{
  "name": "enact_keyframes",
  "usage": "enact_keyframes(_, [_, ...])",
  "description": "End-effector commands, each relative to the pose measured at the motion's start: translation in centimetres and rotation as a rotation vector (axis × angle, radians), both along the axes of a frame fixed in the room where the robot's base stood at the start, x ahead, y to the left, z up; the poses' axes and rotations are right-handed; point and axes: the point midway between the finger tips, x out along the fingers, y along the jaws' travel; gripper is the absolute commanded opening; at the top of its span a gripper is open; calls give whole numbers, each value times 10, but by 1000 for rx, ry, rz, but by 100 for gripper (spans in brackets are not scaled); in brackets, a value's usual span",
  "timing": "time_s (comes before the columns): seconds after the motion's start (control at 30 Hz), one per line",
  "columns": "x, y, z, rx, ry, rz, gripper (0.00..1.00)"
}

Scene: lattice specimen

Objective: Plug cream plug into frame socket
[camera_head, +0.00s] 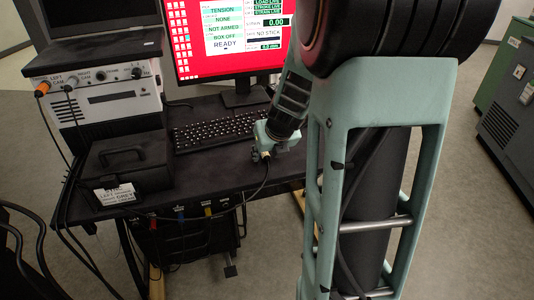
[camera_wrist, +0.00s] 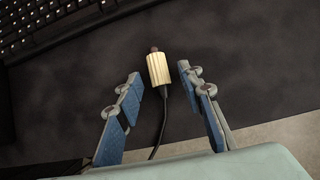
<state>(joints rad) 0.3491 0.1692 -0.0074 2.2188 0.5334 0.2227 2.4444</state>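The cream plug (camera_wrist: 158,70) lies on the dark desk top in the wrist view, with a dark tip at its far end and a black cable trailing from its near end. My gripper (camera_wrist: 160,76) is open, with one blue-padded finger on each side of the plug and gaps between. In the head view my gripper (camera_head: 263,143) is low over the desk's right part; the plug cannot be made out there. A black cable runs from beside my gripper to the desk's front edge, where coloured connectors hang.
A keyboard (camera_head: 217,130) lies just left of my gripper, below a red monitor (camera_head: 225,40). A black case (camera_head: 125,163) and a white instrument box (camera_head: 105,95) stand at the left.

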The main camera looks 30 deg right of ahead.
Motion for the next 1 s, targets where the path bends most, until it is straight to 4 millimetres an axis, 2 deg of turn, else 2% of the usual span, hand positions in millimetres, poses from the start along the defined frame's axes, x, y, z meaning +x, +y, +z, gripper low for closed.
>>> enact_keyframes(0.07, [0,0,0,0,0,0,35])
enact_keyframes(0.4, [0,0,0,0,0,0,0])
enact_keyframes(0.63, [0,0,4,0,0,0,0])
enact_keyframes(1.0, [0,0,25,1,0,-1,0])
